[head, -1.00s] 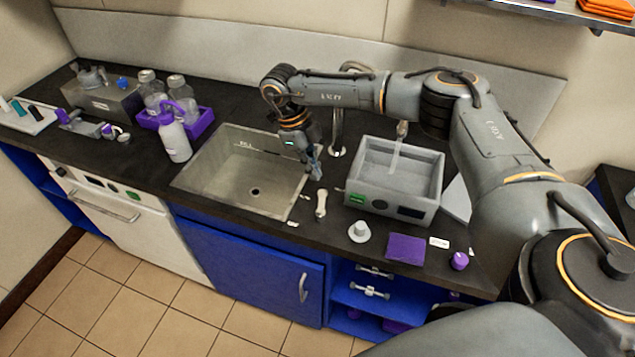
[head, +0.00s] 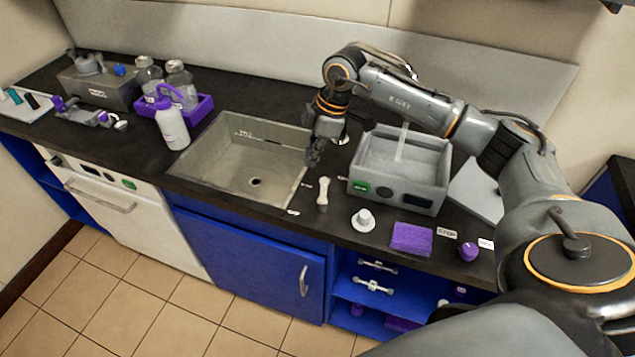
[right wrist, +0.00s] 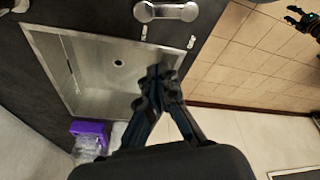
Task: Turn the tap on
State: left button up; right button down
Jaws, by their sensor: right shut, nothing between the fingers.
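The tap's base (head: 342,138) shows behind the sink's right back corner; its spout is hidden behind my right arm. In the right wrist view this handle (right wrist: 165,10) is at the top edge, beyond the sink rim. My right gripper (head: 313,158) is shut and empty, pointing down over the sink's right edge, apart from the handle. Its fingers also show in the right wrist view (right wrist: 158,78). A dark gripper, apparently my left (right wrist: 292,16), hangs over the floor there; its jaw state is unclear.
A grey bath (head: 400,200) stands right of the handle. A white knob (head: 363,220) and a purple pad (head: 411,238) lie in front of it. A purple tray (head: 203,130) with bottles and a white wash bottle (head: 172,126) stand left of the sink.

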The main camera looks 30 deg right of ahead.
aim_at(323, 195)
jog(key=f+m, duration=0.1)
jog(key=f, duration=0.1)
jog(key=w+a+f+m+p, duration=0.1)
jog(key=f, duration=0.2)
jog(key=w+a+f+m+p, duration=0.1)
jog(key=f, duration=0.2)
jog(key=shift+f+m+t, duration=0.2)
jog(key=shift+m+t, duration=0.1)
jog(key=s+d, duration=0.1)
jog(key=d+p, duration=0.1)
jog(key=shift+s+d, duration=0.35)
jog(key=shift+s, duration=0.05)
jog(key=shift+s+d+f, duration=0.1)
jog(key=shift+s+d, duration=0.2)
jog(key=shift+w, duration=0.1)
jog(key=shift+p, duration=0.3)
